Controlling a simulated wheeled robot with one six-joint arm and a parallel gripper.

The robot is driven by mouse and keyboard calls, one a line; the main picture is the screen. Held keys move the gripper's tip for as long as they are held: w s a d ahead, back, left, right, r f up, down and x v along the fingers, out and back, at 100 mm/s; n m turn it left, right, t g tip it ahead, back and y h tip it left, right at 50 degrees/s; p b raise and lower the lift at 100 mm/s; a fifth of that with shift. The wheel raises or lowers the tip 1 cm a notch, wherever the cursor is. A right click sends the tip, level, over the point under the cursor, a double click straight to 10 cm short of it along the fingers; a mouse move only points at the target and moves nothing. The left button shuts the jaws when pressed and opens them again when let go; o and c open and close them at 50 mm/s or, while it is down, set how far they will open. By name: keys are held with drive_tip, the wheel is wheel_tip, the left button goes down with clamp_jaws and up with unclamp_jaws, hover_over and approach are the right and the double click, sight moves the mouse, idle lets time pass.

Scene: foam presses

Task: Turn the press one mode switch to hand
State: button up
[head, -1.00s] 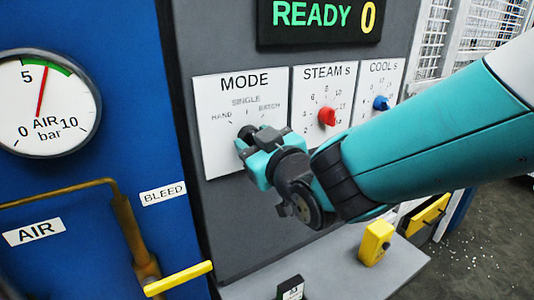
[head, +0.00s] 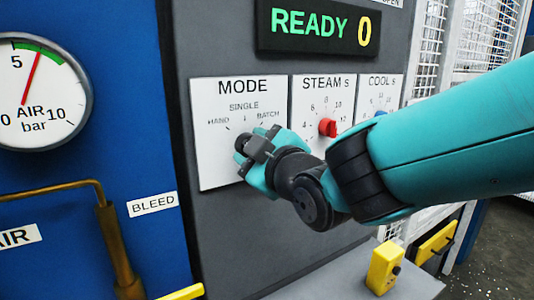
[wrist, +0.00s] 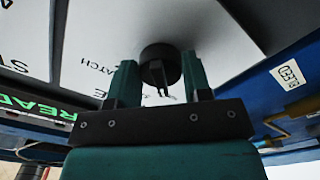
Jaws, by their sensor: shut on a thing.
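The mode switch is a round black knob (head: 241,144) on the white MODE plate (head: 212,165), which is marked HAND, SINGLE and BATCH. In the wrist view the knob (wrist: 160,56) sits between the two teal fingers. My gripper (head: 256,152) reaches it from the right and is shut on it, with the fingers on opposite sides. The gripper hides much of the knob in the head view. I cannot tell which mark its pointer faces.
Right of the MODE plate are the red STEAM knob (head: 327,128) and the COOL plate, partly behind my arm. A READY 0 display (head: 320,27) is above. An air gauge (head: 36,92) and brass pipe (head: 108,240) are at left. A yellow box (head: 384,268) sits on the ledge below.

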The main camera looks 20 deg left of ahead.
drive_tip(key=o, duration=0.9)
drive_tip(key=b+v, duration=0.6)
drive_tip(key=v, duration=1.1)
drive_tip(key=shift+s+d+b, duration=0.1)
drive_tip(key=shift+s+b, duration=0.15)
drive_tip(key=shift+b, duration=0.15)
